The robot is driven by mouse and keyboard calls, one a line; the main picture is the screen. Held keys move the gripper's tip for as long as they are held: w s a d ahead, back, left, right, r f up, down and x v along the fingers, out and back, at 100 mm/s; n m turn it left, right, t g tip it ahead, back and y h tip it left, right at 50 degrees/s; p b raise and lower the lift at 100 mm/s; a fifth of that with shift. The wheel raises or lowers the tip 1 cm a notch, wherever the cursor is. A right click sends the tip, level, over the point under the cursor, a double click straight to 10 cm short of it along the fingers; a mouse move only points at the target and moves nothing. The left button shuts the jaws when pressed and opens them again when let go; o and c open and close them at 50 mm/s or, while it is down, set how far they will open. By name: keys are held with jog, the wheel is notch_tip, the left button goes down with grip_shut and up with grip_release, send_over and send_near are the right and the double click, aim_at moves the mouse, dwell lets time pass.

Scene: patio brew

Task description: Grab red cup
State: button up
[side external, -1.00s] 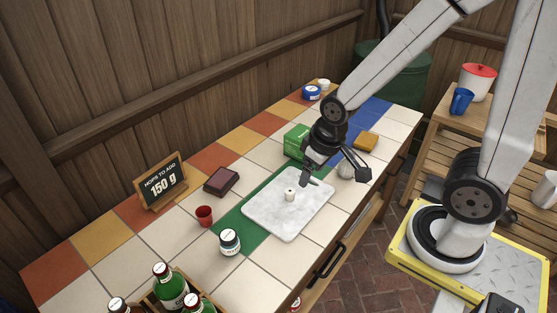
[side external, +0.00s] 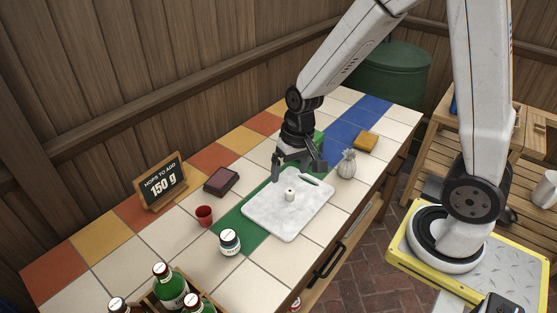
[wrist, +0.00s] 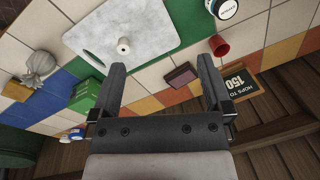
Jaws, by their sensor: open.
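The small red cup (side external: 204,216) stands upright on the tiled table, left of the marble board. It also shows in the wrist view (wrist: 219,46), up and to the right, beyond the fingertips. My gripper (side external: 297,172) is open and empty, above the far edge of the board and well to the right of the cup in the side view. Both open fingers show in the wrist view (wrist: 152,72), with nothing between the tips.
The white marble board (side external: 265,215) holds a small white cylinder (side external: 290,195). A lidded jar (side external: 230,242) stands near the cup. A dark red box (side external: 221,181) and the chalkboard sign (side external: 161,181) are behind it.

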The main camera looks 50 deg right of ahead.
jog(key=w+a+f+m+g+y, duration=0.25)
jog(key=w+f+m+y, duration=0.25)
jog(key=w+f+m, duration=0.55)
jog(key=m+t+y, duration=0.3)
jog(key=m+y, duration=0.1)
jog(key=y, duration=0.2)
send_near(199, 219)
jog(key=shift+s+d+f+g, duration=0.1)
jog(key=shift+d+f+g, duration=0.15)
jog(key=shift+f, duration=0.2)
jog(key=shift+w+f+m+y, duration=0.45)
jog(key=shift+f+y, duration=0.05)
jog(key=shift+f, duration=0.1)
jog(key=shift+x, duration=3.9)
jog(key=shift+w, duration=0.1)
jog(key=c, duration=1.2)
jog(key=shift+r, duration=0.2)
